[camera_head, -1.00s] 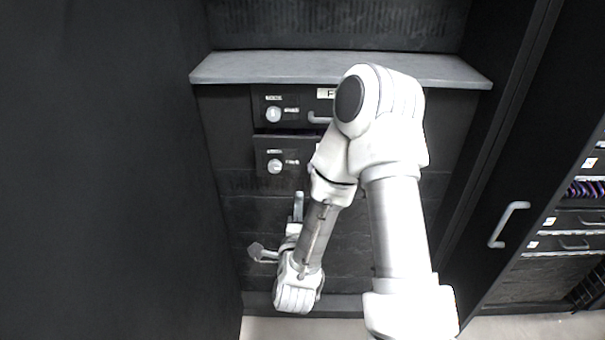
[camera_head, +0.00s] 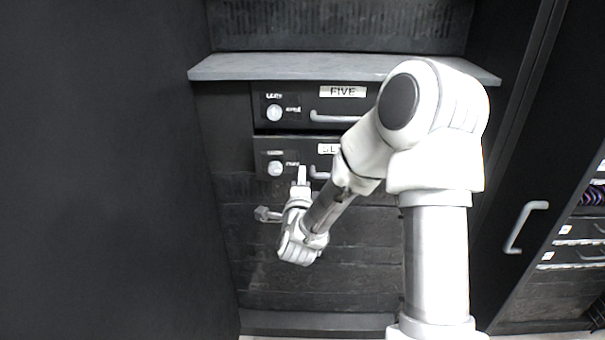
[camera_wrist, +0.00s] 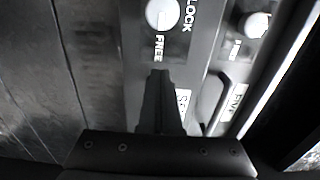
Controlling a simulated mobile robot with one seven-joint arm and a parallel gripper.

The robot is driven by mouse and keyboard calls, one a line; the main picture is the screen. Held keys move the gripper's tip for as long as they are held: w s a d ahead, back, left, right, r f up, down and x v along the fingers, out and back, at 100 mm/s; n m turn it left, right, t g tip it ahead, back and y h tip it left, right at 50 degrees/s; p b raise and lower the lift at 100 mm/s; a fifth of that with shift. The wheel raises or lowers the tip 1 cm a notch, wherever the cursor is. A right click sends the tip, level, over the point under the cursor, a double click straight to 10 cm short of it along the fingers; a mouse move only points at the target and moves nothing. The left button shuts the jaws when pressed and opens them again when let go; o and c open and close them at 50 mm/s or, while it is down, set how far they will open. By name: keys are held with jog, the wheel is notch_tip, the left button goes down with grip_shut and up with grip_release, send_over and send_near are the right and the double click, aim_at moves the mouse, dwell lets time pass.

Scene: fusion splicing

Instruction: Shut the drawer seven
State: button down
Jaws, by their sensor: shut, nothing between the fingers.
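Drawer seven (camera_head: 265,153) is the lower labelled dark drawer; only the start of its label (camera_head: 325,148) shows, the rest hidden behind my arm. Its round white knob (camera_head: 275,168) is at its left, and part of its grey handle (camera_head: 319,174) shows. I cannot tell how far it stands out. My gripper (camera_head: 302,170) is shut and empty, in front of the drawer's lower part, just right of the knob. In the wrist view the shut fingers (camera_wrist: 160,75) point at the drawer front, between the knob (camera_wrist: 163,13) and the label (camera_wrist: 182,100); contact cannot be told.
Drawer five (camera_head: 310,103) is directly above, with its own knob (camera_head: 274,113) and handle (camera_head: 335,118). A grey ledge (camera_head: 290,67) juts out over the drawers. A dark wall (camera_head: 100,170) stands at left, and a dark door with a handle (camera_head: 525,227) at right.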

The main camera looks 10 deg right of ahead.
aim_at(303, 163)
jog(key=shift+x, duration=1.35)
jog(key=b+x, duration=0.1)
jog(key=x, duration=0.3)
jog(key=shift+w+f+b, duration=0.1)
jog(key=shift+w+b, duration=0.1)
jog(key=shift+b, duration=0.15)
jog(key=shift+w+d+r, duration=0.1)
jog(key=shift+w+r, duration=0.05)
jog(key=shift+r, duration=0.1)
jog(key=shift+f, duration=0.1)
